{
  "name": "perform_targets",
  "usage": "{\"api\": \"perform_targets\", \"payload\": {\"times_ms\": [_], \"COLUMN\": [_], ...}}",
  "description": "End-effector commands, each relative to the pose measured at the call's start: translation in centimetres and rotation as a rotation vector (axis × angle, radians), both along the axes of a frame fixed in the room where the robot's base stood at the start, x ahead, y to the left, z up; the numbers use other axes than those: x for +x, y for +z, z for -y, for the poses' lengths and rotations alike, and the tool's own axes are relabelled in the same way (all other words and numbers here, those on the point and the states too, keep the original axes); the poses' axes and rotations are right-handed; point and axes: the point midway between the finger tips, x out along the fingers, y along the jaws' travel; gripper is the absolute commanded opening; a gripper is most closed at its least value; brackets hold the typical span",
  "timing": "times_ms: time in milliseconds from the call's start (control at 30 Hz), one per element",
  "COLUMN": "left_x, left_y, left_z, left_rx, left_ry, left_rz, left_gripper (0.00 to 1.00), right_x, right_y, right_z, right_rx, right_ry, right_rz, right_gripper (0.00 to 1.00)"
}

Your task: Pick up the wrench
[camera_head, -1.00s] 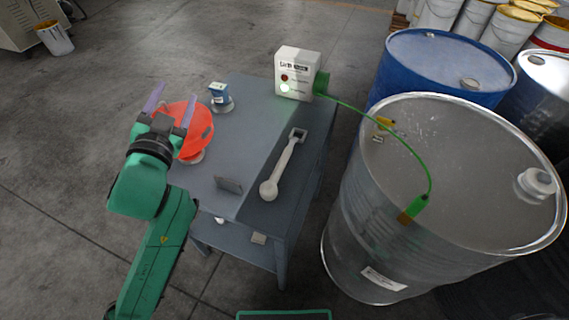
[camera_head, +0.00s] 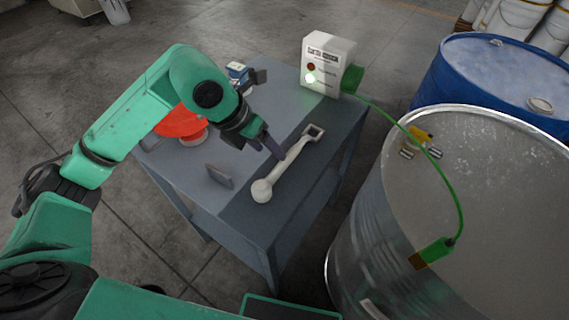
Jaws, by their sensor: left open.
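The wrench (camera_head: 284,171) is a pale grey tool lying on the dark right part of the small blue-grey table (camera_head: 242,221). Its square open head points away to the upper right and its round end toward the front. My left gripper (camera_head: 272,104) is open, above the table, with one dark finger reaching down close to the middle of the wrench handle. The other finger points toward the back of the table. I cannot tell whether the near finger touches the wrench. My right gripper is not in view.
A white box (camera_head: 324,62) with lights stands at the table's back; its green cable (camera_head: 415,133) runs to a clamp on the steel drum (camera_head: 486,215). A blue drum (camera_head: 470,75) stands behind. A red round object (camera_head: 181,123), a small blue-white item (camera_head: 237,71) and a grey plate (camera_head: 219,176) are on the table.

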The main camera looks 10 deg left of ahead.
Motion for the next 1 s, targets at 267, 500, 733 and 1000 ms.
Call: {"api": "perform_targets", "payload": {"times_ms": [267, 500, 733, 1000], "left_x": [1.4, 2.8, 2.9, 2.9], "left_y": [-3.9, -7.6, -7.9, -7.8], "left_z": [1.5, 2.6, 2.7, 2.7], "left_rx": [-0.004, -0.003, -0.003, -0.004], "left_ry": [-0.002, -0.004, -0.004, -0.004], "left_rz": [-0.003, -0.002, 0.001, 0.003], "left_gripper": [0.66, 0.66, 0.58, 0.0], "right_x": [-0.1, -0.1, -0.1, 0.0], "right_y": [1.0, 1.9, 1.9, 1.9], "right_z": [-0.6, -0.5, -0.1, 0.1], "right_rx": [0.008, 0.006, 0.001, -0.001], "right_ry": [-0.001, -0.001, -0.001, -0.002], "right_rz": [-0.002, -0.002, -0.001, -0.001], "right_gripper": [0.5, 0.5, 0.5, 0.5]}}
